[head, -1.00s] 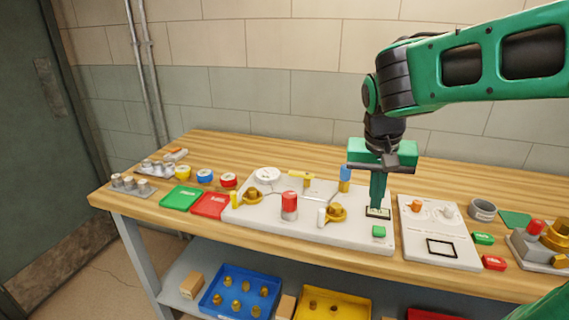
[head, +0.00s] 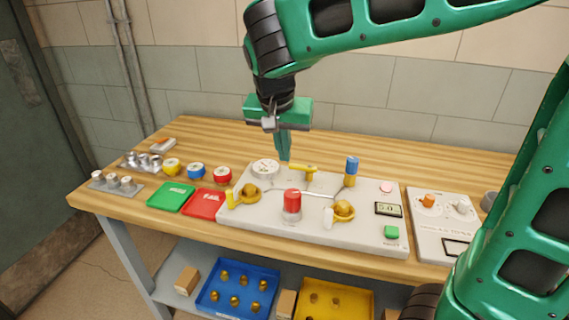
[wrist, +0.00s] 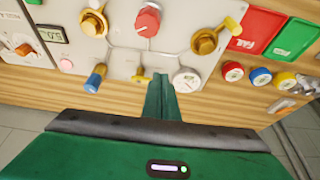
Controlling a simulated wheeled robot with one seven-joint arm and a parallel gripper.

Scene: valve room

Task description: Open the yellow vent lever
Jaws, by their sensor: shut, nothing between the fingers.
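A small yellow lever (head: 303,168) lies roughly level at the back edge of the pale valve panel (head: 270,225). In the wrist view its yellow end (wrist: 139,73) shows just left of my fingertips. Another yellow handle (head: 231,200) sits on the left brass valve (head: 249,191); which of the two is the vent lever I cannot read. My gripper (head: 285,158) points down, fingers together and empty, beside the back lever's left end; whether it touches is unclear. In the wrist view the shut fingers (wrist: 161,77) lie between the yellow end and the round gauge (wrist: 186,80).
A blue-capped post (head: 351,170) stands right of the back lever, and a gauge (head: 265,169) left. A red knob (head: 291,201) and a right brass valve (head: 343,210) stand in front. Green (head: 171,195) and red (head: 205,202) trays lie left. Bare wood is behind the panel.

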